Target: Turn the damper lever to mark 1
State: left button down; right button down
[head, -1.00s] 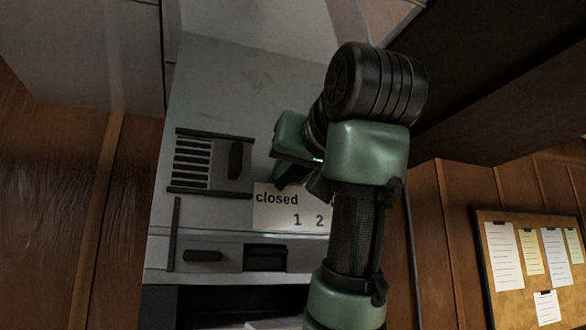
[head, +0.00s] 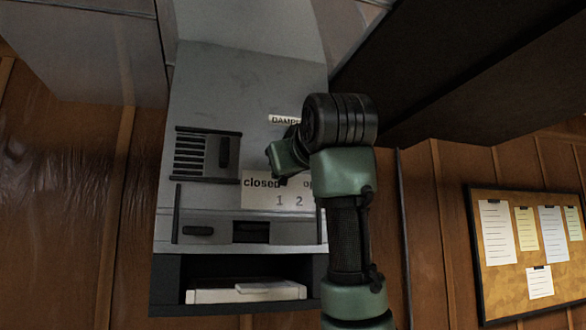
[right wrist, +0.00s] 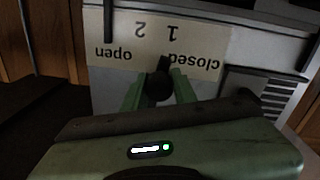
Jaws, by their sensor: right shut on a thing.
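The damper lever (right wrist: 158,86) is a dark round knob with a short pointer, seen in the right wrist view, where the scale is upside down. My right gripper (right wrist: 159,88) is shut on it, one green finger on each side. The pointer rises towards the scale plate (right wrist: 205,45) and overlaps the last letters of "closed", roughly in line with mark 1; the exact alignment is hard to tell. In the head view the plate (head: 262,199) shows "closed", 1 and 2, and my right gripper (head: 284,163) hides the lever. My left gripper is out of view.
The grey cabinet has a "DAMPER" label (head: 284,119) partly behind my arm, a slotted vent (head: 190,155) at left and an open shelf holding a pale stack (head: 246,292). A dark overhang (head: 450,70) is at upper right. A cork board (head: 504,275) hangs on the wood wall.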

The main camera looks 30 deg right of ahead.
jog(key=shift+a+n, duration=0.1)
jog(key=shift+n, duration=0.3)
jog(key=c, duration=1.1)
grip_release()
jog(key=shift+a, duration=0.2)
jog(key=shift+s+f+b, duration=0.15)
jog(key=shift+s+b, duration=0.2)
jog(key=shift+b, duration=0.1)
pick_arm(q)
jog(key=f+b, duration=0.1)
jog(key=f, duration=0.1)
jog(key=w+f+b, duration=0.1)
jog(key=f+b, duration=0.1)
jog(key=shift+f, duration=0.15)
pick_arm(e)
jog(key=v, duration=0.7)
jog(key=shift+a, duration=0.1)
